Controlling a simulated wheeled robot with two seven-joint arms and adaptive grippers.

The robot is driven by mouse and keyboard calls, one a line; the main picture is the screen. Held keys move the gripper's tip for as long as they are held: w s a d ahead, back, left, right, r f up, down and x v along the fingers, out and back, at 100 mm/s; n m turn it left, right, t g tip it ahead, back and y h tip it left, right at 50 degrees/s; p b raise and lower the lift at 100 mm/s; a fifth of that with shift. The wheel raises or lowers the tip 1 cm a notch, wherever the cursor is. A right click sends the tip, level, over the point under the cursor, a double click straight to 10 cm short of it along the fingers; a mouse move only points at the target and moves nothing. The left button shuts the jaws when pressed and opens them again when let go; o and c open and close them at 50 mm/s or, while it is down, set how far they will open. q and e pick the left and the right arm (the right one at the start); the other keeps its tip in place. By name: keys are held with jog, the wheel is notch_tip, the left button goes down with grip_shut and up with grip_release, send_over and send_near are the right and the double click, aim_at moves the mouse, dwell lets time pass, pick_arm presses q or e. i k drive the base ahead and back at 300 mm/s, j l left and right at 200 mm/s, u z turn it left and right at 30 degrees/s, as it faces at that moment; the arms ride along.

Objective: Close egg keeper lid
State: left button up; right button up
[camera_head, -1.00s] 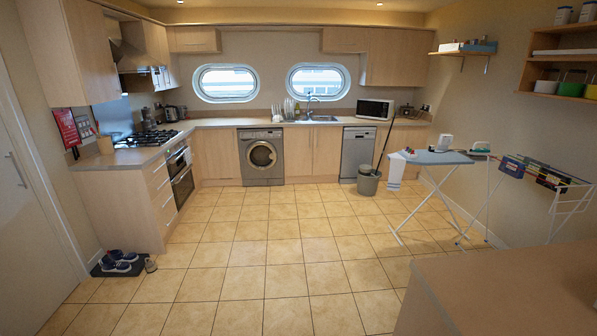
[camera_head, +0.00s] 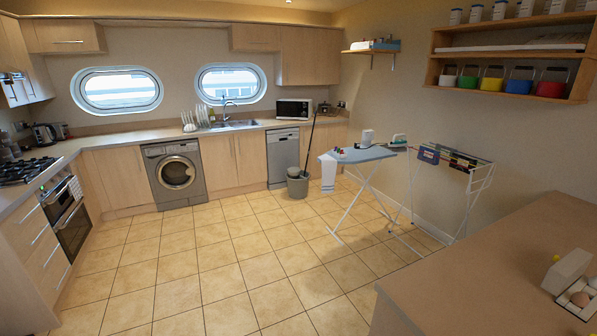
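The egg keeper (camera_head: 574,299) sits on the brown counter at the far right of the head view, cut off by the picture's edge. It is a white box with its lid (camera_head: 567,271) standing raised, tilted up at the left side. A brown egg (camera_head: 580,298) shows inside, with part of another at the edge. Neither of my grippers is in view, so nothing of mine is seen near the keeper.
The counter (camera_head: 480,265) fills the lower right and is otherwise bare, apart from a small yellow item behind the lid. An ironing board (camera_head: 358,155) and a drying rack (camera_head: 455,160) stand beyond it. The tiled floor (camera_head: 215,270) ahead and left is clear.

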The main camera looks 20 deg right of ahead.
aim_at(563, 263)
jog(key=i+z, duration=0.3)
jog(key=z, duration=0.15)
jog(key=i+j+z, duration=0.2)
jog(key=z, duration=0.25)
jog(key=i+j+z, duration=0.15)
jog(key=z, duration=0.3)
jog(key=i+j+z, duration=0.2)
jog(key=z, duration=0.25)
jog(key=i+j+z, duration=0.15)
jog(key=z, duration=0.3)
jog(key=i+j+z, duration=0.2)
jog(key=z, duration=0.25)
jog(key=i+j+z, duration=0.15)
jog(key=z, duration=0.15)
jog(key=j+z, duration=0.35)
jog(key=k+j+z, duration=0.1)
jog(key=j+z, duration=0.15)
jog(key=k+j+z, duration=0.1)
jog(key=j+z, duration=0.15)
